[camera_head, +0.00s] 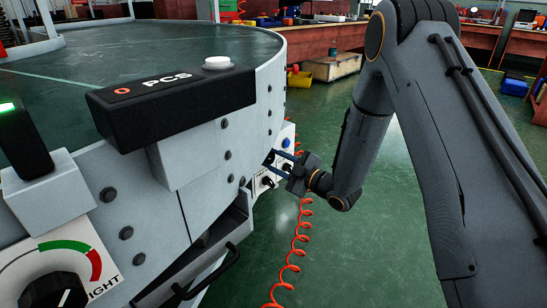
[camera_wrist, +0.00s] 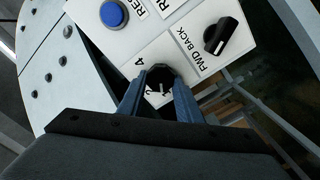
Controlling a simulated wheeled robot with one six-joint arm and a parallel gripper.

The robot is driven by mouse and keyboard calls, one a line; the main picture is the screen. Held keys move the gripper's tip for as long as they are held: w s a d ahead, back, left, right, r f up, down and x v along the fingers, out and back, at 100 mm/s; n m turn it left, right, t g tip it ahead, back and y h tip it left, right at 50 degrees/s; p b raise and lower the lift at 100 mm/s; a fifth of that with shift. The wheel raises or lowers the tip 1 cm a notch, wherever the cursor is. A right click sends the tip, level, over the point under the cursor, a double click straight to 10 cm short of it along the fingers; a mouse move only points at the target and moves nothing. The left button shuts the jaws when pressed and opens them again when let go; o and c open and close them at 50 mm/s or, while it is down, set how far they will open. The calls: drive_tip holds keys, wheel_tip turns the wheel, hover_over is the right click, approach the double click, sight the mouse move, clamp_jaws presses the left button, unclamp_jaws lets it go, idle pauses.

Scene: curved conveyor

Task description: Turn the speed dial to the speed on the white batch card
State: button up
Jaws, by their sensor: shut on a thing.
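A black dial knob (camera_wrist: 160,74) sits on a white numbered plate of the control panel in the wrist view; a 4 shows at its upper left, and other marks beside it are partly hidden. My gripper (camera_wrist: 158,88) is shut on this knob, one blue-grey finger on each side. In the head view my gripper (camera_head: 281,166) reaches the white control panel (camera_head: 286,135) on the conveyor's side; the knob itself is hard to make out there. The knob's pointer setting cannot be read. I cannot make out a white batch card in either view.
Next to the knob are a black FWD/BACK switch (camera_wrist: 222,36) and a blue button (camera_wrist: 113,13). The curved conveyor (camera_head: 160,50) fills the left. Another dial (camera_head: 55,290) is at lower left. An orange coiled cable (camera_head: 290,265) hangs below my gripper. Green floor is open beyond.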

drive_tip(key=shift+n+p, duration=0.3)
drive_tip(key=shift+n, duration=0.5)
drive_tip(key=o, duration=1)
drive_tip(key=shift+o, duration=0.2)
drive_tip(key=p+v, duration=0.2)
drive_tip(key=v, duration=0.6)
drive_tip(key=shift+p, duration=0.4)
